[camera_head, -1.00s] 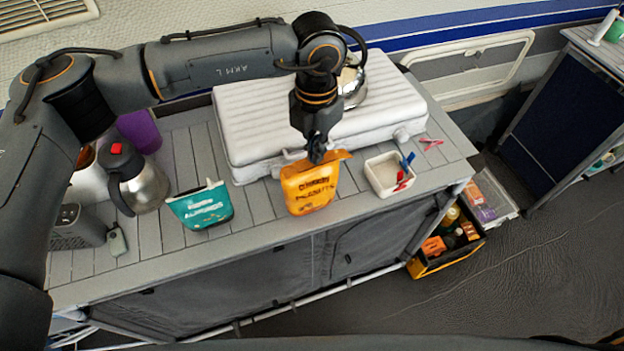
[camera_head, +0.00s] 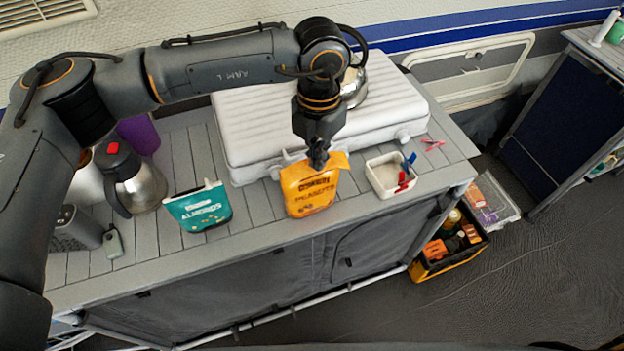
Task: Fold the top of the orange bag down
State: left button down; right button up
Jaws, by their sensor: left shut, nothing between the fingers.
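The orange bag (camera_head: 309,197) stands on the grey slatted counter, near its front edge. Dark lettering shows on its front. Its top edge is partly hidden behind my left gripper (camera_head: 318,164). My left gripper points down from above, its fingers shut and empty at the top of the bag. The fingertips look close to or touching the bag's top; I cannot tell which. An orange flap of the top shows to the right of the fingers. My right gripper is not in view.
A teal bag (camera_head: 199,207) stands left of the orange bag. A white bin (camera_head: 388,189) with clips is close on the right. A white ribbed case (camera_head: 250,140) lies behind. A steel jug (camera_head: 136,186) stands further left. Free slats lie between the two bags.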

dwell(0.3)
pick_arm(q)
notch_tip(320, 180, up, 8)
jog(key=s+p, duration=0.2)
jog(key=shift+d+p, duration=0.35)
dwell(0.4)
jog(key=shift+w, duration=0.1)
